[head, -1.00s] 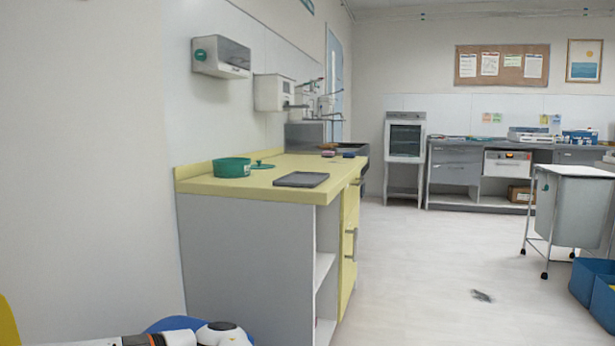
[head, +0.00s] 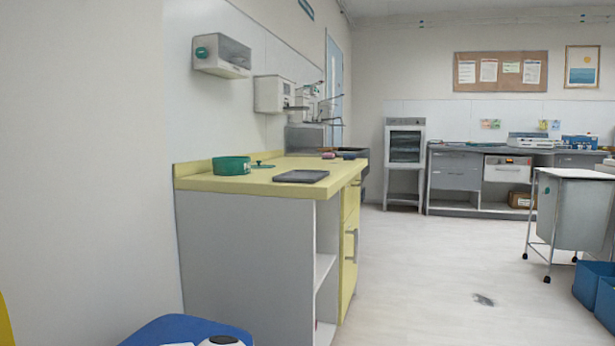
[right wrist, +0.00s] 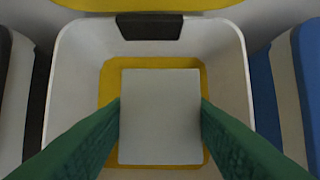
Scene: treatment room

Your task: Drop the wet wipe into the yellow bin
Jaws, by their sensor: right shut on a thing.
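The wet wipe (right wrist: 160,125) is a pale, flat rectangle in the middle of the right wrist view. My right gripper (right wrist: 160,108) is shut on it, with a green finger at each side edge. Below it is the open yellow bin (right wrist: 78,85), with whitish walls, a yellow area inside around the wipe's outline and a yellow part at its far edge. The wipe appears within the outline of the bin's opening; its height above the bottom is hard to tell. In the head view, only a yellow edge (head: 4,325) shows at the lower left. My left gripper is not in view.
A blue bin part (right wrist: 262,95) stands close on the right, and another dark-edged container (right wrist: 12,95) on the left. In the head view, a blue lid (head: 180,331) is at the bottom left, before the yellow-topped counter (head: 235,185).

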